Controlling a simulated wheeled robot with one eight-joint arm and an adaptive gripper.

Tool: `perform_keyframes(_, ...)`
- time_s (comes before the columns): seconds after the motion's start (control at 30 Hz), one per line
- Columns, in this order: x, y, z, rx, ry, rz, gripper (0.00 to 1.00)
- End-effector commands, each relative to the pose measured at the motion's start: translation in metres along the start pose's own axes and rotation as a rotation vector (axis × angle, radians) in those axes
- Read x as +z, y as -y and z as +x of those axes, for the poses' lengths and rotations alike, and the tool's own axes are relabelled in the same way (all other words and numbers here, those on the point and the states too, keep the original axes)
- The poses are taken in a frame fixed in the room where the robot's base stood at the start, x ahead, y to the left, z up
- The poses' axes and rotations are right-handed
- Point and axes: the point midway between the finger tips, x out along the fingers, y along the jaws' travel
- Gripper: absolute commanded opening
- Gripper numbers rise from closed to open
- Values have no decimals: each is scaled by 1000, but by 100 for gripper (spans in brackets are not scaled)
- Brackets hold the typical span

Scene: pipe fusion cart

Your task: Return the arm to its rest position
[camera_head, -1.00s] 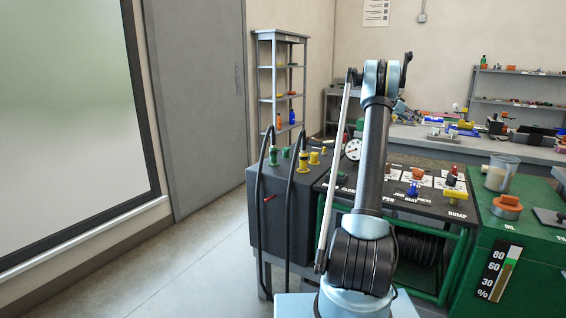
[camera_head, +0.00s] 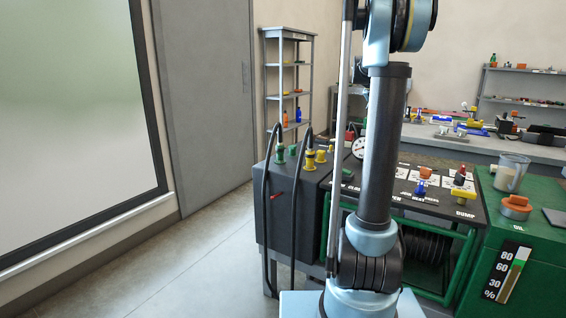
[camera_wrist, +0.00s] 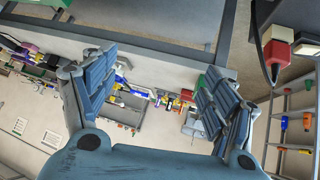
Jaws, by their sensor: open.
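My gripper (camera_wrist: 150,95) shows in the wrist view with its two blue-grey fingers spread wide apart and nothing between them. The head view does not show the gripper. There my arm (camera_head: 383,150) stands nearly upright in front of the cart, with its upper joint at the top edge of the picture. The cart has a dark control panel (camera_head: 400,196) with coloured knobs and a pressure gauge (camera_head: 359,147), partly hidden behind my arm. The wrist view is tilted and looks past the fingers to the workbench.
A green tank unit (camera_head: 530,255) with a clear jug (camera_head: 510,172) stands at the right. A black box (camera_head: 295,205) with hoses is left of my arm. A shelf (camera_head: 286,64) and workbench (camera_head: 455,141) stand behind. The floor (camera_head: 190,270) at left is clear.

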Motion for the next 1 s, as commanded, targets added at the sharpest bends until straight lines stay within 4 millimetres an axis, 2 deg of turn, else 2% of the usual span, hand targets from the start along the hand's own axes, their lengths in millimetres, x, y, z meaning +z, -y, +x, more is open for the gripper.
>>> perform_keyframes(0.03,15,-1,-12,-22,8,-19,78)
perform_keyframes(0.2,63,-2,-46,-98,34,-91,78)
perform_keyframes(0.5,154,-8,-96,-237,68,-217,78)
perform_keyframes(0.8,252,-17,-132,-380,83,-342,78)
perform_keyframes(1.0,318,-25,-149,-474,87,-419,78)
